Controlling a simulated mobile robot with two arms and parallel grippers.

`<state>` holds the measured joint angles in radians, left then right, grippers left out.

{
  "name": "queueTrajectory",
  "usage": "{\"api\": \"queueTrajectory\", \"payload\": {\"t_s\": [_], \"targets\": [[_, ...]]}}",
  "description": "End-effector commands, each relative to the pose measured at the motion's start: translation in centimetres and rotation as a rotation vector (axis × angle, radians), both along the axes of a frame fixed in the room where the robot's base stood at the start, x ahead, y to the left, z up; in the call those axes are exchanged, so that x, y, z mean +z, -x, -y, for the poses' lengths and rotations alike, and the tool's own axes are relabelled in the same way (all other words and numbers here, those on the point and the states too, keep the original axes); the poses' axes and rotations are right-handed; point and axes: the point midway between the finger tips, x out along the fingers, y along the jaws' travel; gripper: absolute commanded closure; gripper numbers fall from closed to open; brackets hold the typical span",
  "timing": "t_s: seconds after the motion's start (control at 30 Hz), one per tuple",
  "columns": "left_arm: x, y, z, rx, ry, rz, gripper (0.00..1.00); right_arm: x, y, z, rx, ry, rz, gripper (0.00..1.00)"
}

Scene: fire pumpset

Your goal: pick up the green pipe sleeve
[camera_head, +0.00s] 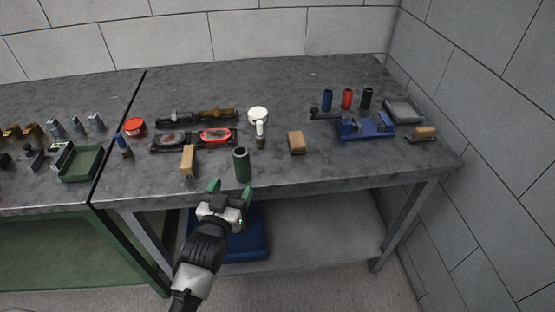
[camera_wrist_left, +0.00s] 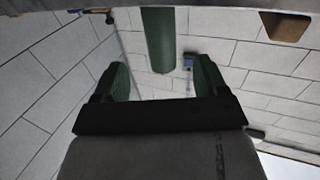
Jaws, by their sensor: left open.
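The green pipe sleeve (camera_head: 241,165) stands upright near the front edge of the grey table (camera_head: 300,178). It is a dark green hollow cylinder. My left gripper (camera_head: 229,187) is open and empty, in front of the table edge and just short of the sleeve. In the left wrist view the sleeve (camera_wrist_left: 159,40) shows ahead of the two green fingertips (camera_wrist_left: 160,72), roughly between them and apart from both. My right gripper is not in view.
A wooden block (camera_head: 188,160) stands left of the sleeve and another block (camera_head: 296,143) to its right. A white-topped tool (camera_head: 259,122) stands behind it. A blue vise (camera_head: 364,127) and several coloured cylinders are further right. The table front between the blocks is otherwise clear.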

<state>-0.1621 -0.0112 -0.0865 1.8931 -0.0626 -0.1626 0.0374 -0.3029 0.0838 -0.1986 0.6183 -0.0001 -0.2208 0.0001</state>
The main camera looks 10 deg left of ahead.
Motion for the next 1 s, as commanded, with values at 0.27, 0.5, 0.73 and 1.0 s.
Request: {"api": "queueTrajectory", "payload": {"t_s": [0.27, 0.5, 0.73, 1.0], "targets": [[0.2, -4.3, 0.3, 0.000, 0.000, 0.003, 0.27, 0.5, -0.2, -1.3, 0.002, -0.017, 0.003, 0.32], [0.7, -6.2, 0.6, 0.000, 0.000, 0.003, 0.27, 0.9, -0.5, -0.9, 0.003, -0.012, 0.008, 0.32], [1.1, -9.5, 1.2, 0.000, 0.000, 0.001, 0.27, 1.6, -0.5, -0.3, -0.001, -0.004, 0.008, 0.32], [0.9, -10.3, 1.2, 0.000, 0.000, 0.001, 0.27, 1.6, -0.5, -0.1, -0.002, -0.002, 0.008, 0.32]]}}
